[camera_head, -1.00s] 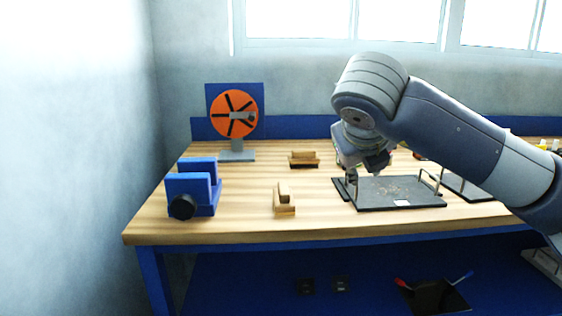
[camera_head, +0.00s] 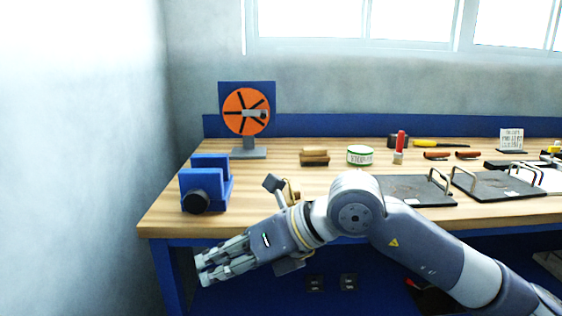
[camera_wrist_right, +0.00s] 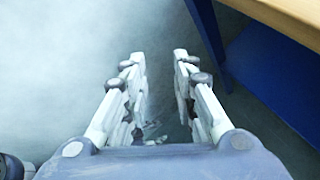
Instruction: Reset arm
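My right arm comes in from the right in the head view and lies folded low across the front of the workbench. My right gripper (camera_head: 204,270) points left, in front of the bench's front left leg and below the tabletop edge. In the right wrist view its two fingers (camera_wrist_right: 160,62) stand apart with nothing between them but blurred floor and wall. It touches no object that I can see. My left gripper does not show in either view.
The wooden workbench (camera_head: 165,221) bears a blue vise (camera_head: 207,185), an orange wheel on a stand (camera_head: 246,112), wooden blocks (camera_head: 314,157), a green-white can (camera_head: 360,155) and black trays (camera_head: 420,192). In the right wrist view the bench edge (camera_wrist_right: 288,18) and blue leg (camera_wrist_right: 207,35) are close on the right.

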